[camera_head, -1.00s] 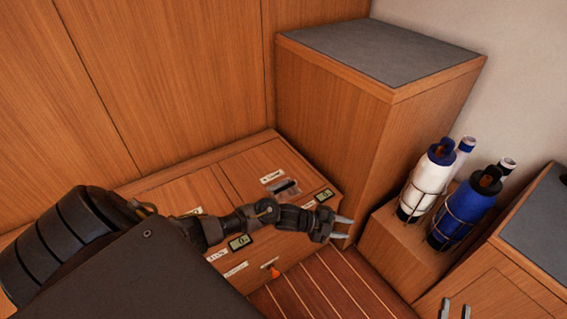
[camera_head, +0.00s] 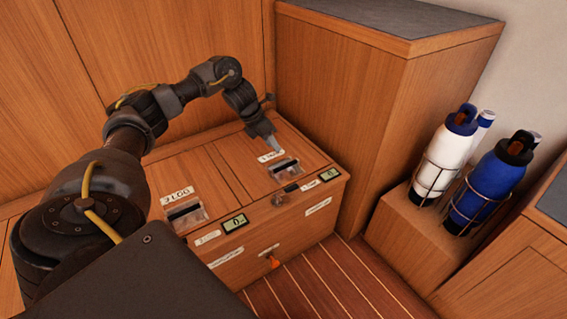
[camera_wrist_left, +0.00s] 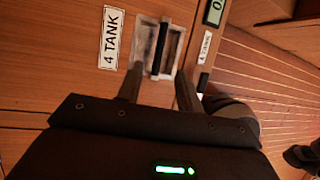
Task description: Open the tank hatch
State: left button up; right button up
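The tank hatch is a lid in the top of the wooden locker, with a label reading "4 TANK" (camera_wrist_left: 112,38) beside a recessed dark bar handle (camera_wrist_left: 161,44). In the head view the handle (camera_head: 284,167) sits near the locker's front right. My left gripper (camera_head: 272,143) points down just behind it. In the left wrist view its two fingers (camera_wrist_left: 158,85) are apart with nothing between them, just short of the handle. I see no contact with the handle. My right gripper is not in view.
A "2 LOG" hatch handle (camera_head: 185,210) lies to the left on the same locker. Small displays (camera_head: 235,223) and an orange tag (camera_head: 272,262) are on the front. A tall cabinet (camera_head: 340,90) stands close at right. White (camera_head: 450,145) and blue (camera_head: 487,185) bottles stand beyond.

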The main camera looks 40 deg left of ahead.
aim_at(283, 161)
pick_arm(q)
jog(key=b+x, duration=0.3)
jog(key=x, duration=0.6)
jog(key=shift+f, duration=0.35)
grip_shut()
jog(key=shift+d+r, duration=0.1)
